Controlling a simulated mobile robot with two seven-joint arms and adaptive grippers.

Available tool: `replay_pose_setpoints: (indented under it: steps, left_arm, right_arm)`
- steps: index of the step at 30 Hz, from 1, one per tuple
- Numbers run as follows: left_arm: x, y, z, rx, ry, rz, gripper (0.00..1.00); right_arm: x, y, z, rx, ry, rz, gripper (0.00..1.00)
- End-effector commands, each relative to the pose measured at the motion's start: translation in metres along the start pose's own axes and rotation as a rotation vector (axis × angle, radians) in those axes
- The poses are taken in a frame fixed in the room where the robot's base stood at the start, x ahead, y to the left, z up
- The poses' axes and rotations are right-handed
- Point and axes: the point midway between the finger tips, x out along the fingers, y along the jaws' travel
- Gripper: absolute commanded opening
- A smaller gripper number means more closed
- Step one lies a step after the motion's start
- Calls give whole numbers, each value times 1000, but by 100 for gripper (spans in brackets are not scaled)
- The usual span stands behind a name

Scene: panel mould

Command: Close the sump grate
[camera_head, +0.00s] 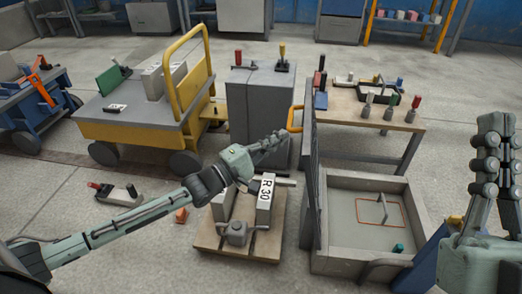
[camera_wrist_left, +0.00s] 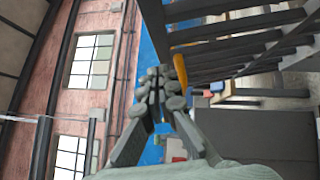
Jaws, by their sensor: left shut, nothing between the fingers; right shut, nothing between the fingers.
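The dark sump grate (camera_head: 312,165) stands upright, nearly edge-on, at the left side of the concrete sump (camera_head: 340,262). A yellow-orange handle (camera_head: 291,121) sticks out from its left side near the top. In the left wrist view the grate's bars (camera_wrist_left: 245,52) fill the upper right, with the handle (camera_wrist_left: 181,68) beside my fingers. My left gripper (camera_head: 279,138) is shut and empty, just left of the grate and slightly below the handle; I cannot tell whether they touch. It also shows in the left wrist view (camera_wrist_left: 161,73). My right gripper (camera_head: 494,125) is shut and empty, raised at the right.
A block marked R30 (camera_head: 265,193) stands on a wooden pallet (camera_head: 258,246) under my left arm. A grey cabinet (camera_head: 257,112) and a workbench with tools (camera_head: 400,122) stand behind. A yellow cart (camera_head: 130,130) is at the left. A thin upright piece (camera_head: 383,207) stands inside the sump.

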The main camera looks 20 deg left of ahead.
Motion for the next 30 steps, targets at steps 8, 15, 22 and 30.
replay_pose_setpoints:
  steps: [8,15,22,30]
  left_arm:
    - [19,0,22,-2,-1,-1,0]
    - [21,0,24,-1,-1,-1,0]
    - [21,0,24,0,-1,-2,0]
    - [27,5,26,22,-1,-24,0]
  right_arm:
    - [0,1,-5,-2,30,0,0]
    - [0,1,-5,-2,34,0,0]
    - [0,1,-5,-3,30,0,0]
    - [3,-2,11,7,-93,-1,0]
